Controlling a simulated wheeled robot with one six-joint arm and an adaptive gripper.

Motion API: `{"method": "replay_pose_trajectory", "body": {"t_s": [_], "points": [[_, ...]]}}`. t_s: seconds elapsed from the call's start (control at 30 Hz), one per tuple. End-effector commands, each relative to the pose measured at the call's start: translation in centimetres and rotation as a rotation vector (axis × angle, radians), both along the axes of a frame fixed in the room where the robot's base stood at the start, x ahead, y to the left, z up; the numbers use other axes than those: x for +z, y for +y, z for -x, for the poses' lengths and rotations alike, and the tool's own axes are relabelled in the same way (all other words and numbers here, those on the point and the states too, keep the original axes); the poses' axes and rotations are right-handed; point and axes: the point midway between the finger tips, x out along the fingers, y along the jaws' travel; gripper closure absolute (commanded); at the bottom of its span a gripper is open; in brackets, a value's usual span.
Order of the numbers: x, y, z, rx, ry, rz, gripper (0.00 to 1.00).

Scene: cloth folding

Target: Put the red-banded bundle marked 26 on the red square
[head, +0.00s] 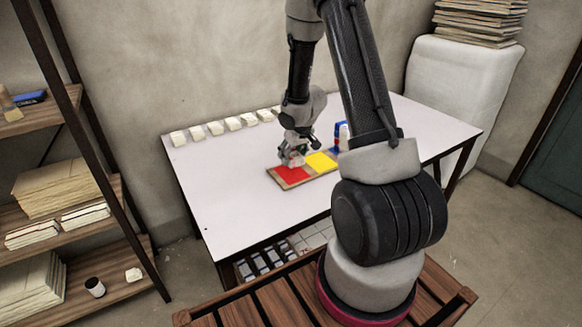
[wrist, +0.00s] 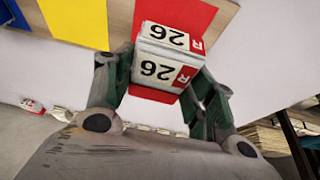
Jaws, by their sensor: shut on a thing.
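The bundle marked 26 (wrist: 165,62) is a white block with "26" and a red R label on two faces. My gripper (wrist: 163,70) is shut on it, with a finger on each side. The red square (head: 291,175) is at the left end of a tan board, and my gripper (head: 297,153) is over its far part. The red square also shows behind the bundle in the wrist view (wrist: 185,14). A red strip shows below the bundle there; I cannot tell whether it is band or square. Whether the bundle touches the square is hidden.
A yellow square (head: 321,162) is right of the red one. A blue-and-white item (head: 342,131) stands further right, partly behind my arm. Several pale bundles (head: 215,128) line the table's back edge. The table's left front (head: 230,205) is clear.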

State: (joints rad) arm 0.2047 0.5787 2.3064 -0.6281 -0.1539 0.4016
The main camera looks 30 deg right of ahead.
Motion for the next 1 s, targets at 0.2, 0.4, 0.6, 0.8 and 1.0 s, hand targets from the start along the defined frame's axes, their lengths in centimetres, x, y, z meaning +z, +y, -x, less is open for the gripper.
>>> {"method": "replay_pose_trajectory", "body": {"t_s": [0.2, 0.4, 0.6, 0.8, 1.0], "points": [[-2.4, 0.0, 0.0, -0.001, 0.002, -0.001, 0.69], [-5.0, 0.0, 0.0, 0.0, 0.0, 0.0, 0.69], [-5.1, 0.0, -0.1, 0.001, -0.003, 0.001, 0.69], [-5.5, 0.0, 0.0, 0.0, -0.001, 0.0, 0.69], [-5.4, 0.0, 0.0, 0.0, -0.002, 0.0, 0.24]]}}
